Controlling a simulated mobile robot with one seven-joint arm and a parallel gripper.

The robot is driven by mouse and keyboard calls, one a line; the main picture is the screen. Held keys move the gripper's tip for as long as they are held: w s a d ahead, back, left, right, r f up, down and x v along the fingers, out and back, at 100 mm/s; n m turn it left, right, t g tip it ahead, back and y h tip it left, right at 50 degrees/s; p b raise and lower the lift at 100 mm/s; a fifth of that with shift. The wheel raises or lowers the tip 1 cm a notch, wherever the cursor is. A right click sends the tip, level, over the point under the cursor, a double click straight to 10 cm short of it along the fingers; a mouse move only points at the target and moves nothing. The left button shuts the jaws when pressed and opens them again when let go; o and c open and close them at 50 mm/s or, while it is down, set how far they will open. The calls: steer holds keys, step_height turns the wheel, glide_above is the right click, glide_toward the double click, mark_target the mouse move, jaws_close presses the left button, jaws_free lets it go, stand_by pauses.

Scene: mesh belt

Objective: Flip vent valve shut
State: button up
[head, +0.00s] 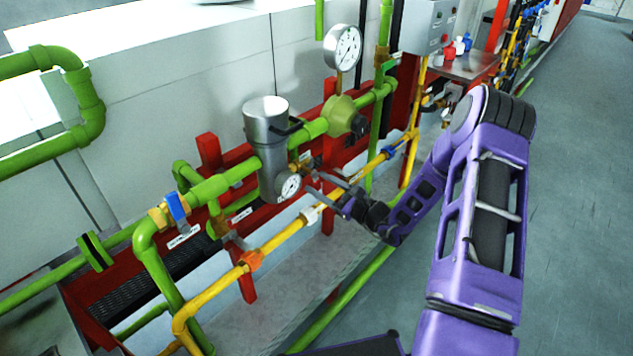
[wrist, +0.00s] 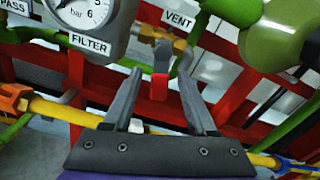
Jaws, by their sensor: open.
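The vent valve has a brass body (wrist: 176,46) below a VENT label (wrist: 179,19) in the wrist view. Its short lever has a red end (wrist: 159,86) and hangs down toward me in that view. My gripper (wrist: 160,73) is open, with one finger on each side of the red end in the picture. Gaps show on both sides; I cannot tell how deep the lever sits between the fingers. In the head view my gripper (head: 312,184) reaches in beside the filter's small gauge (head: 290,187), and the valve's brass (head: 300,168) is small and partly hidden.
A silver filter canister (head: 266,130) stands on the green pipe left of the valve. A green regulator (head: 340,115) is right of it, with a larger gauge (head: 343,46) above. A yellow pipe (head: 282,236) runs below my gripper. Open floor (head: 575,200) lies to the right.

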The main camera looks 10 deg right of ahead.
steer(key=shift+x, duration=0.85)
jaws_close()
